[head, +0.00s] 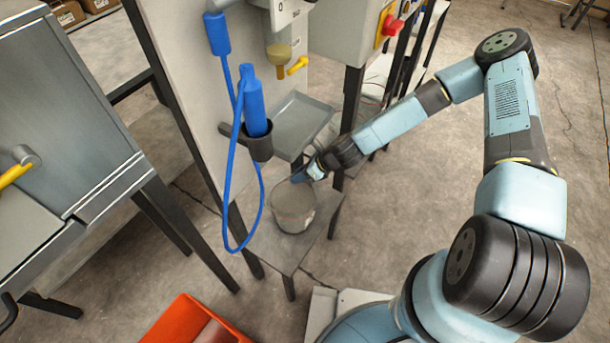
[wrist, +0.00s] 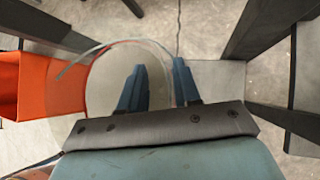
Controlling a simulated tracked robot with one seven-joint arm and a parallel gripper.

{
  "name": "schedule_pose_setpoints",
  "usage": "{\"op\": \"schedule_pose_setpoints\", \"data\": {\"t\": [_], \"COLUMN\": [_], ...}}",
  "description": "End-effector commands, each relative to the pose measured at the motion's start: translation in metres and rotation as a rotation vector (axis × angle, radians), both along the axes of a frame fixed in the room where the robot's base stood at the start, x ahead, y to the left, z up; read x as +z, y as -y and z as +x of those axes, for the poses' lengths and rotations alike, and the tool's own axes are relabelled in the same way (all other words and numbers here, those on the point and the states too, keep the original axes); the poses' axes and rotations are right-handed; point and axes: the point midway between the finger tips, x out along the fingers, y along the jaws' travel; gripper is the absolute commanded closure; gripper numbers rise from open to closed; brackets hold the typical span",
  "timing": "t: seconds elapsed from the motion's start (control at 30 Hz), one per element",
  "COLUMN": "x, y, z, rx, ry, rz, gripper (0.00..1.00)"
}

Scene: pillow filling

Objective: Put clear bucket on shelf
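The clear bucket (head: 293,207) stands upright on a low grey shelf (head: 326,218) below the machine. In the wrist view, the round, see-through bucket (wrist: 103,85) fills the left middle. My gripper (head: 301,176) is at the bucket's far rim in the head view. In the wrist view my gripper (wrist: 160,80) has its two blue fingers apart, with the bucket's rim passing between them. The left finger appears over the bucket's inside and the right finger outside it. Contact with the rim cannot be told.
A grey metal tray (head: 300,125) juts out above the bucket. A blue bottle-shaped tool (head: 254,103) sits in a black holder, its blue hose looping down left of the bucket. An orange bin (head: 193,322) is at the bottom. Dark machine legs stand close by; floor at right is open.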

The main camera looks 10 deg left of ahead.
Motion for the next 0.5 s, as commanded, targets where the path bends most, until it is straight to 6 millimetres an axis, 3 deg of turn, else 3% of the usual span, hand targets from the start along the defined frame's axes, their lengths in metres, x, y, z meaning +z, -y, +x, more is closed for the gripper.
{"op": "schedule_pose_setpoints", "data": {"t": [0.1, 0.5], "x": [0.0, 0.01], "y": [0.0, 0.01], "z": [0.0, 0.002], "rx": [0.0, -0.001], "ry": [0.0, 0.003], "rz": [0.0, 0.0], "gripper": [0.59, 0.59]}}
